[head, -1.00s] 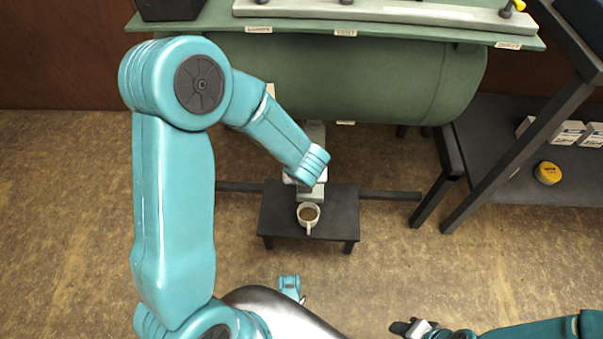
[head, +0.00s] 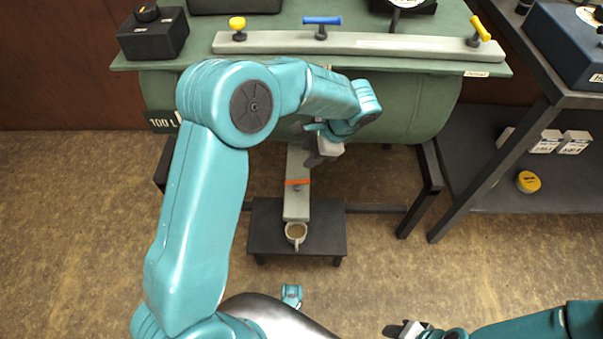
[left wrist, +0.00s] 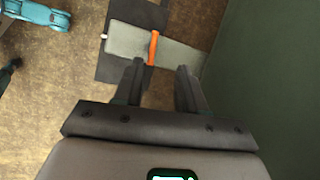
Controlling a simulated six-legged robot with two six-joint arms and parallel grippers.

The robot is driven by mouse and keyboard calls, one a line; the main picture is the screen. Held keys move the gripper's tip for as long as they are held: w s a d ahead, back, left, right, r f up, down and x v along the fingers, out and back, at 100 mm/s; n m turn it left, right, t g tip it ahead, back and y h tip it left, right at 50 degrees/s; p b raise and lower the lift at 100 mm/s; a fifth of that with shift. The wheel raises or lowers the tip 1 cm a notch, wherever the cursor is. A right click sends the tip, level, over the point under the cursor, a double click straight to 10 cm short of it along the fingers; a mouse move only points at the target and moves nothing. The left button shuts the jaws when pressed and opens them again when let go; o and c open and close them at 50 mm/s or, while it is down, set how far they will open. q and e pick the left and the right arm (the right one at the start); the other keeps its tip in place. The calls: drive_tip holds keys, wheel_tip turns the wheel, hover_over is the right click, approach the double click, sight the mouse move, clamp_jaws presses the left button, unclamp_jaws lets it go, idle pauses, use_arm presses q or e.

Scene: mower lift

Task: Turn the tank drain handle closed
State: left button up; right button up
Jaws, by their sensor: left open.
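The orange drain handle (head: 297,182) lies across the grey drain bar (head: 296,205) under the tank (head: 410,115). It also shows in the left wrist view (left wrist: 153,47), crosswise to the bar. My left gripper (head: 314,158) is above the bar, on the tank side of the handle. In the left wrist view its two fingers (left wrist: 160,68) are apart with nothing between them. The handle is just beyond the fingertips, nearer the left one, and I see no contact. My right gripper (head: 395,330) is at the bottom edge, far from the handle; its jaws are unclear.
A mug (head: 296,232) with brown liquid stands on a low black stand (head: 325,232) by the bar's outer end. Blue and yellow handles sit on a grey manifold (head: 370,43) on top. A dark shelf (head: 540,185) is at right.

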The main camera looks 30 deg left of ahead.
sight(297, 181)
use_arm(q)
drive_tip(key=d+b+x, duration=0.1)
drive_tip(key=x, duration=0.3)
drive_tip(key=d+f+b+x, duration=0.1)
drive_tip(key=b+x, duration=0.1)
drive_tip(key=x, duration=0.3)
drive_tip(key=w+d+b+x, duration=0.1)
drive_tip(key=x, duration=0.4)
drive_tip(key=shift+w+a+f, duration=0.1)
drive_tip(key=shift+w+f, duration=0.05)
drive_tip(key=shift+f, duration=0.3)
drive_tip(key=shift+a+f+b, duration=0.3)
drive_tip(key=shift+f+b, duration=0.05)
drive_tip(key=shift+f, duration=0.25)
clamp_jaws()
